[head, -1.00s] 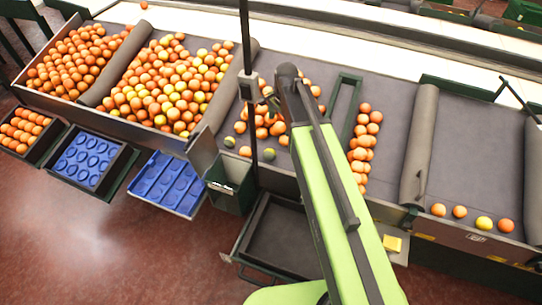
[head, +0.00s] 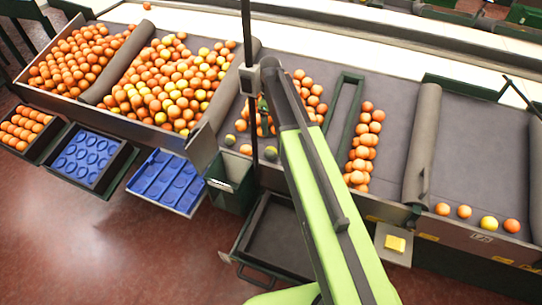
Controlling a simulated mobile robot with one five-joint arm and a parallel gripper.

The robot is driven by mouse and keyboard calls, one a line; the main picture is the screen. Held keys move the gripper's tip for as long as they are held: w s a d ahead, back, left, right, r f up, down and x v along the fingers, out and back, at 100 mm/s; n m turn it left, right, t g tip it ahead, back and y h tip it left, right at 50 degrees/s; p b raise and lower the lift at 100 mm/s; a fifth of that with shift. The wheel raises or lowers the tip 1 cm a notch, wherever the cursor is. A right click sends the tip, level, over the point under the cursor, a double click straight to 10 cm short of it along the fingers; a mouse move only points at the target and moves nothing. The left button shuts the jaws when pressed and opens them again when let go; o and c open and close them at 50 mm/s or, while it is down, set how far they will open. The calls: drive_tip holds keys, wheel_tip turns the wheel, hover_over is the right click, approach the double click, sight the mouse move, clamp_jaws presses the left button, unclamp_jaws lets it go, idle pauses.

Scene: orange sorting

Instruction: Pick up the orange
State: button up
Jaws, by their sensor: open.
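Several oranges (head: 313,88) lie in the middle bay of the sorting table, partly behind my green arm. A few greenish ones lie near the bay's front edge, one of them (head: 230,140) at the left. My gripper (head: 262,104) shows only in small part beyond the arm's dark elbow, over the oranges of this bay. Its fingertips are mostly hidden by the arm and the dark pole. The jaws are open, and I see no orange held in them. I cannot tell which orange is closest to the gripper.
Big piles of oranges (head: 165,85) fill the left bays. A row of oranges (head: 362,150) lies right of a green divider (head: 343,110). A few fruits (head: 488,223) sit at the far right front. Blue trays (head: 168,182) and a dark crate (head: 280,235) stand below the front edge.

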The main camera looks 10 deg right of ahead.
drive_tip(key=b, duration=0.9)
hover_over(271, 149)
drive_tip(key=f, duration=1)
drive_tip(key=shift+w+f, duration=0.3)
drive_tip(key=shift+f, duration=0.05)
drive_tip(key=shift+r, duration=0.1)
drive_tip(key=f+b, duration=0.5)
drive_tip(key=shift+s+f+b, duration=0.2)
drive_tip(key=shift+f+b, duration=0.05)
drive_tip(key=shift+b, duration=0.05)
drive_tip(key=shift+r, duration=0.2)
drive_tip(key=shift+c, duration=0.3)
drive_tip(key=c, duration=1.5)
